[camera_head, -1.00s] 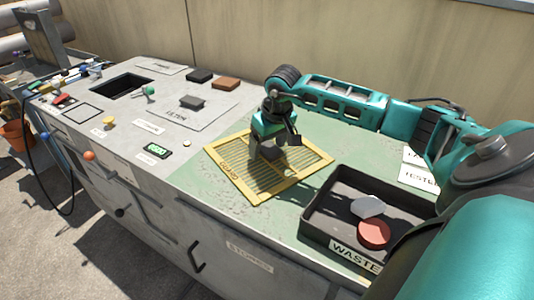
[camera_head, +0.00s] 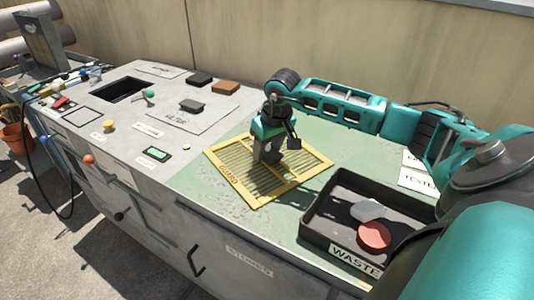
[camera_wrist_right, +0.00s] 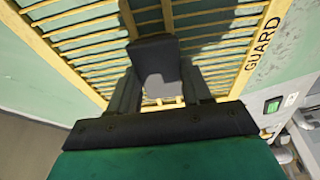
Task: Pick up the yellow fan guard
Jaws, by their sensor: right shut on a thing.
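The yellow fan guard (camera_head: 297,178) is a flat square slatted frame marked GUARD. It lies over the green part of the bench top; I cannot tell whether it is slightly raised. My right gripper (camera_head: 265,161) points down at its middle and is shut on the guard's dark central grip. In the right wrist view the dark grip (camera_wrist_right: 155,62) shows between the fingers, with the yellow slats of the guard (camera_wrist_right: 258,42) behind it. The fingertips are partly hidden. My left gripper is not in view.
A dark waste tray (camera_head: 318,215) holding a white piece and a red disc stands right of the guard. Left are a filter plate (camera_head: 190,122), dark and brown blocks, a square opening (camera_head: 122,90), and a green display (camera_head: 157,154). A wall runs behind the bench.

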